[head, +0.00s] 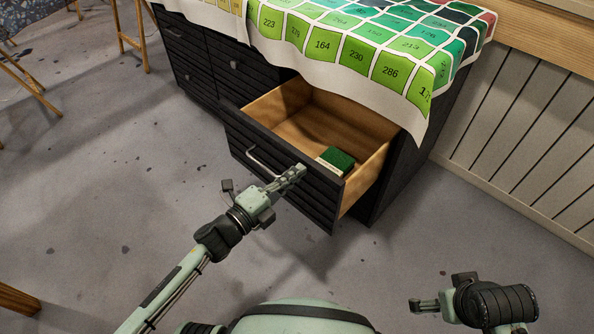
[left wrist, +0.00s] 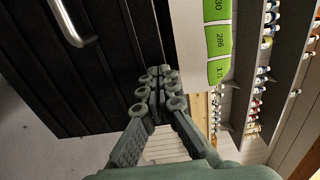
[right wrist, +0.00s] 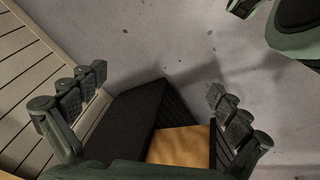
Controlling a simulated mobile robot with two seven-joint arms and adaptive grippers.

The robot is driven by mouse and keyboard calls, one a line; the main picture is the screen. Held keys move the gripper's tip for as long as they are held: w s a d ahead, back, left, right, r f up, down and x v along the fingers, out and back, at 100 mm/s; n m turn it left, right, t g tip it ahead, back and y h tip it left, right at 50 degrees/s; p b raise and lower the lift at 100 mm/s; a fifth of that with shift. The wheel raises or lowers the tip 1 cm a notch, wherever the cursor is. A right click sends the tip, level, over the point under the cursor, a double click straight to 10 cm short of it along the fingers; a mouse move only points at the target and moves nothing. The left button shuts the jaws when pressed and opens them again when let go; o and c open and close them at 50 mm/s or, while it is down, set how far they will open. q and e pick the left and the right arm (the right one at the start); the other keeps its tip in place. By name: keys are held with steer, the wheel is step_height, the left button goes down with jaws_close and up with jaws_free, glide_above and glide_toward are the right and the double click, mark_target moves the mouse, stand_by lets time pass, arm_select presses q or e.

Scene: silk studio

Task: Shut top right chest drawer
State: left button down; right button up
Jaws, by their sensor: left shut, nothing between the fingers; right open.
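The top right chest drawer (head: 290,188) stands pulled well out of the black chest (head: 408,160). Its inside is light wood and holds a small green-topped block (head: 336,160). My left gripper (head: 301,170) is shut and empty, with its fingertips at the drawer's black front, right of the metal handle (head: 262,163); I cannot tell whether they touch. In the left wrist view the handle (left wrist: 80,30) is at the upper left of the shut fingers (left wrist: 158,75). My right gripper (head: 415,305) is open and empty at the lower right, apart from the drawer.
A cloth with numbered green squares (head: 340,48) hangs over the chest top and its front edge. A panelled wall (head: 520,140) stands to the right. Wooden stool legs (head: 128,30) are at the upper left. The grey floor (head: 110,200) in front is clear.

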arm_select(q)
steer(key=shift+w+d, duration=0.2)
steer(key=shift+w, duration=0.1)
arm_select(e)
steer(key=shift+w, duration=0.15)
